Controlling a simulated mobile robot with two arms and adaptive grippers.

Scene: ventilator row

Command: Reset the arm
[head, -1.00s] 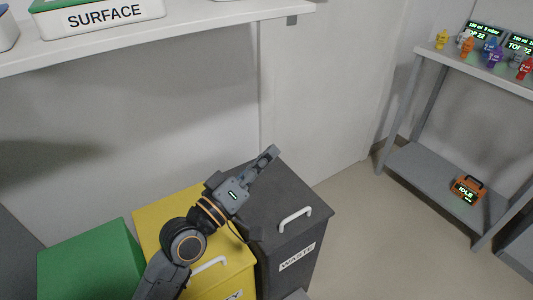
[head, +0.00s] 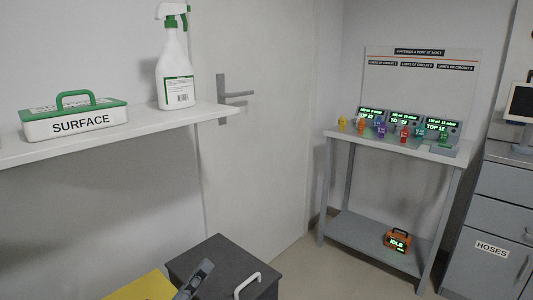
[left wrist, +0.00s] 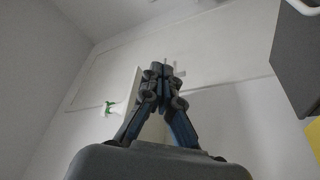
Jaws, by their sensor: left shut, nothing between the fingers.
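My left gripper (head: 200,275) shows at the bottom of the head view, in front of the dark grey lidded bin (head: 215,260). Only its end is in the frame; the rest of the arm is below the edge. In the left wrist view the left gripper (left wrist: 161,70) has its two fingers together at the tips, with nothing between them. A pale wall fills most of that view behind the fingers. My right gripper is in neither view.
A shelf (head: 150,133) at left holds a SURFACE box (head: 75,122) and a spray bottle (head: 174,75). A yellow bin (head: 140,288) stands beside the dark one. A bench (head: 400,145) with coloured items and displays stands at right, an orange IDLE device (head: 397,241) below it.

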